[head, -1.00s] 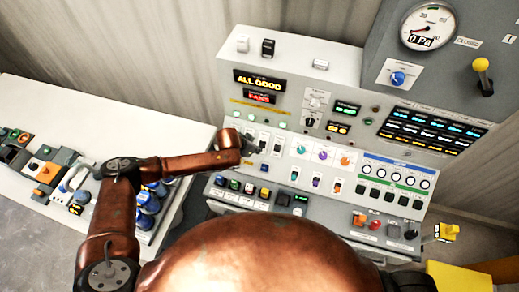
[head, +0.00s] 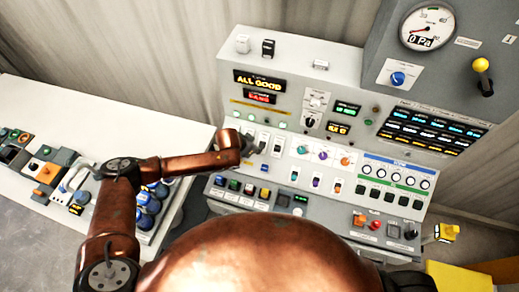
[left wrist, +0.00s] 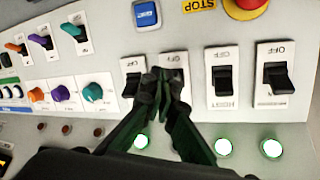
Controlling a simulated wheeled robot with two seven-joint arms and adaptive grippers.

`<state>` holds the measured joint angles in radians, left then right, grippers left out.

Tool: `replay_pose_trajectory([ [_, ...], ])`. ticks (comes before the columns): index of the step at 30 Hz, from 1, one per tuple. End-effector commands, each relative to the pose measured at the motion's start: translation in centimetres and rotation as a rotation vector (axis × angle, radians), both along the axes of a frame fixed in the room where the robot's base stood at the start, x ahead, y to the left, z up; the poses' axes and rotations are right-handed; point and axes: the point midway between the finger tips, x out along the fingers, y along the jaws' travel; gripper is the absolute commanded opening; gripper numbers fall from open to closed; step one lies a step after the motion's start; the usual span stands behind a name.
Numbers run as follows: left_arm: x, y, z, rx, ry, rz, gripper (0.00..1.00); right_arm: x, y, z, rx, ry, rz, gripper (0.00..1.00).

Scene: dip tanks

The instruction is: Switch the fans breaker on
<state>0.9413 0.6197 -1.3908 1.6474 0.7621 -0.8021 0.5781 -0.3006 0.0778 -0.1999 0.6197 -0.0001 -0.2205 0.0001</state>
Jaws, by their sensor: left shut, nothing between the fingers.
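A row of breakers on white plates with black toggles runs along the console's sloped face. In the left wrist view these are a left-end breaker (left wrist: 132,84), one behind my fingertips (left wrist: 171,60), one whose label seems to read HOIST (left wrist: 222,88) and a right-end one (left wrist: 277,80). I cannot read which is the fans breaker. My left gripper (left wrist: 163,82) is shut and empty, its tips over the second breaker from the left, hiding most of its toggle and label. Contact is unclear. In the head view the left gripper (head: 256,148) is at the breaker row. My right gripper is not seen.
Green lamps (left wrist: 222,147) line the breakers' edge. A red stop button (left wrist: 245,7), a blue button (left wrist: 146,14) and coloured knobs (left wrist: 61,93) are close by. A white bench (head: 120,120) stands left.

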Motion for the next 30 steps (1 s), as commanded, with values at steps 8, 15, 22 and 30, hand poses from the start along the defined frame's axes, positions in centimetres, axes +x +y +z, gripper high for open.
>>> replay_pose_trajectory([
  [8,0.0,0.0,-0.5,0.000,0.000,0.001,0.00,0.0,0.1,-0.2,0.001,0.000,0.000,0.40],
  [15,0.0,0.0,-1.2,0.000,0.000,0.000,0.00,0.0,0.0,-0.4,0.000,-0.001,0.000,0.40],
  [22,0.0,0.0,-1.9,0.001,0.001,0.000,0.00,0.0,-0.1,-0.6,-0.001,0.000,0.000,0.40],
  [30,0.0,0.0,-2.7,0.000,0.002,0.000,0.00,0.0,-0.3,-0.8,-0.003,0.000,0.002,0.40],
])
